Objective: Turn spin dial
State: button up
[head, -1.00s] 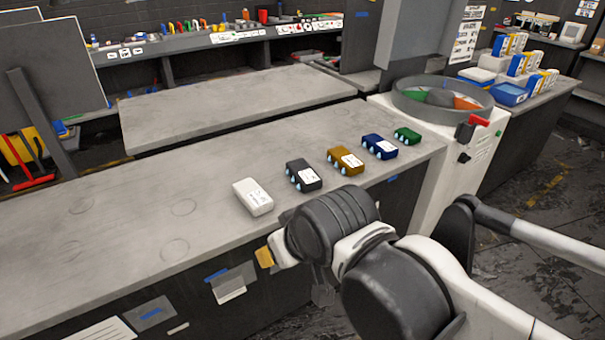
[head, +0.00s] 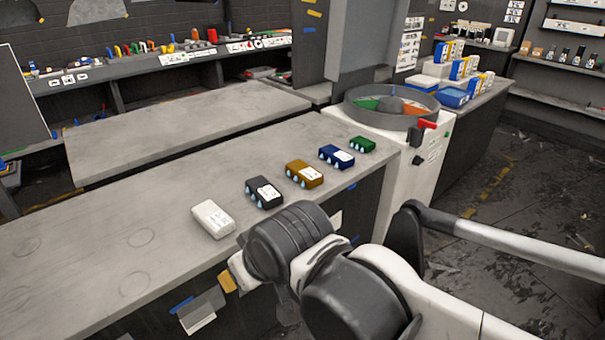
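A round, dark-rimmed drum (head: 391,121) sits on top of a white machine (head: 427,165) at the right end of the bench. Green (head: 367,104) and orange (head: 414,109) sectors show inside it; which part is the spin dial I cannot tell for sure. A red-tipped lever (head: 428,125) and a black knob (head: 418,160) are on the machine's right side. My arm reaches in from the lower right and ends in front of the bench, well short of the machine. My gripper's fingers do not show clearly in this view.
The grey bench (head: 85,245) bears a row of small boxes: white (head: 213,219), black (head: 265,192), yellow (head: 305,174), blue (head: 336,156) and green (head: 362,145). Stacked boxes (head: 460,75) stand behind the machine. The floor (head: 510,200) right of the machine is open.

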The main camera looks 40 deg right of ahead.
aim_at(417, 161)
jog(key=z, duration=1.75)
